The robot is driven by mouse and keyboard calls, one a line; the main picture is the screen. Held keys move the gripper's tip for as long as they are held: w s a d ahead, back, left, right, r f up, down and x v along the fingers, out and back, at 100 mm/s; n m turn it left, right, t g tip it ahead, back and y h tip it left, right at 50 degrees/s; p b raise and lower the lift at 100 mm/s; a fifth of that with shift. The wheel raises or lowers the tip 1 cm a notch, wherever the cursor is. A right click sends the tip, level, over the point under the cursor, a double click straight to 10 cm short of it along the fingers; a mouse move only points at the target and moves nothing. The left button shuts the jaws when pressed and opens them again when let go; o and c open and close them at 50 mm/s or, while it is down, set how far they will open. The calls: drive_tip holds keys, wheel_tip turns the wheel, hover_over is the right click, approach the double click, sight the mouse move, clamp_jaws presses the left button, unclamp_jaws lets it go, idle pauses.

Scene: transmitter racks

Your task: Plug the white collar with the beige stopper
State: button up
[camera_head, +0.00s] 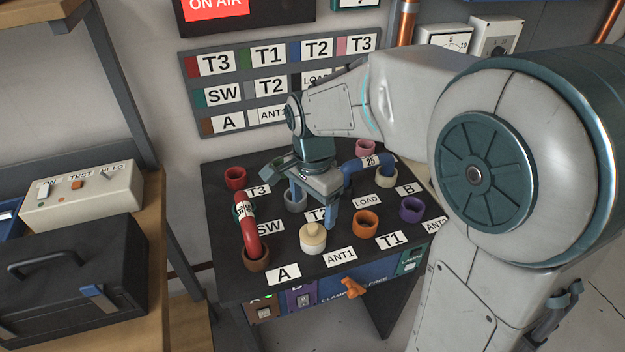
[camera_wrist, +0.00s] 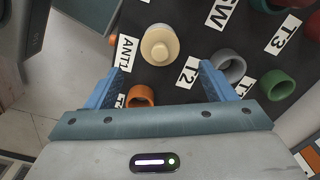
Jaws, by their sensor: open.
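The beige stopper (camera_head: 313,238), a round knob on a wider base, stands upright on the black panel beside the ANT1 label. It also shows in the wrist view (camera_wrist: 159,45); I cannot tell whether a collar lies under it. A whitish collar (camera_head: 386,180) sits near the B label, with one end of a blue link just above or in it; that collar does not show in the wrist view. My gripper (camera_head: 314,204) is open and empty, fingers pointing down, behind the stopper. In the wrist view the stopper lies beyond and between the fingertips (camera_wrist: 160,70).
Grey (camera_wrist: 229,66), orange (camera_head: 366,222), purple (camera_head: 411,209), pink (camera_head: 366,147) and red (camera_head: 235,178) collars surround it. A red link (camera_head: 247,225) arches to the brown collar (camera_head: 256,259). The blue link (camera_head: 367,166) rises close to my gripper's right.

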sight(313, 226)
wheel_tip(313, 226, up, 7)
idle(0.3)
idle(0.4)
drive_tip(key=s+d+f+n+t, duration=0.2)
drive_tip(key=s+d+f+n, duration=0.1)
drive_tip(key=s+d+n, duration=0.6)
drive_tip(key=s+d, duration=0.3)
drive_tip(key=shift+f+n+t+p, duration=0.35)
drive_tip(key=shift+f+n+t, duration=0.05)
drive_tip(key=shift+a, duration=0.1)
idle(0.8)
